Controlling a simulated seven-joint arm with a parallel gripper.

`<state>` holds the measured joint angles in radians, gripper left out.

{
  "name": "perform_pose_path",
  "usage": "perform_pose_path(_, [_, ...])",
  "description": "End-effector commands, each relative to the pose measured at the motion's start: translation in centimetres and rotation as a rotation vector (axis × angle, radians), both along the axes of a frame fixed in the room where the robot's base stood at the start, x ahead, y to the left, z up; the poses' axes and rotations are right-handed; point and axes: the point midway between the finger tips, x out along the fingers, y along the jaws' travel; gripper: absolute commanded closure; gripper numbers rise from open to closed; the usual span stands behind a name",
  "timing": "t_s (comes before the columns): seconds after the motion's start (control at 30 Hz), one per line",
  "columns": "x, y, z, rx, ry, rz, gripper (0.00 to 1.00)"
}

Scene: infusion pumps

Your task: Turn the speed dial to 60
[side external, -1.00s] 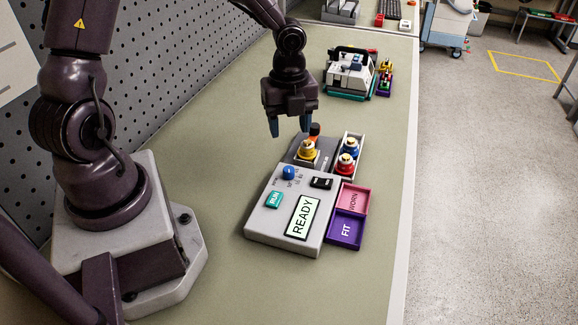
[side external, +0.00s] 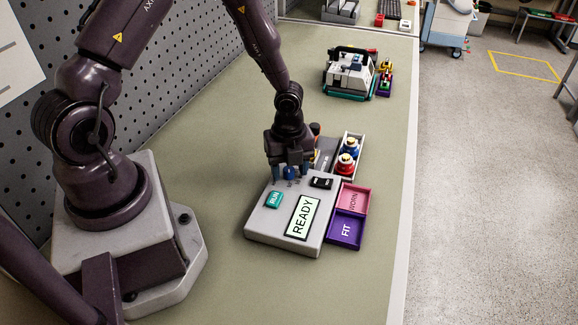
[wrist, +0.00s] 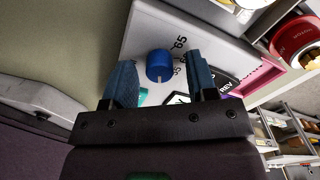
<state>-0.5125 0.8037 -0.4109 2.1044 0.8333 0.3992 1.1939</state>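The grey pump unit (side external: 266,225) lies on the bench, its screen (side external: 302,218) reading READY. Its blue speed dial (side external: 289,173) sits near the upper left of its face; the wrist view shows the dial (wrist: 158,66) with 65 and 55 printed beside it. My gripper (side external: 291,176) points down over the dial. Its fingers are open, one on each side of the dial, with gaps showing in the wrist view. The dial lies closer to the left finger there.
A teal RUN button (side external: 274,200) and a black switch (side external: 321,183) are close by on the pump. A tray (side external: 359,146) with blue and red parts stands behind. The pink WORN bin (side external: 354,199) and purple FIT bin (side external: 346,231) adjoin at right.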

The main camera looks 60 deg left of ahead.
Motion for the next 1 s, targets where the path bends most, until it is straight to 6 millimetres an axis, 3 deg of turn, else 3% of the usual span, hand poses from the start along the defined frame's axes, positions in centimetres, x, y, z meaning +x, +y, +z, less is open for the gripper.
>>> perform_pose_path(0.03, [0.00,0.00,0.02,0.000,0.000,0.000,0.57])
perform_pose_path(0.2, [0.00,0.00,0.03,0.000,0.000,0.000,0.96])
perform_pose_path(0.63, [0.02,-0.06,0.07,0.000,0.000,0.072,0.97])
perform_pose_path(1.0, [0.05,-0.06,0.08,0.001,0.001,0.364,0.97])
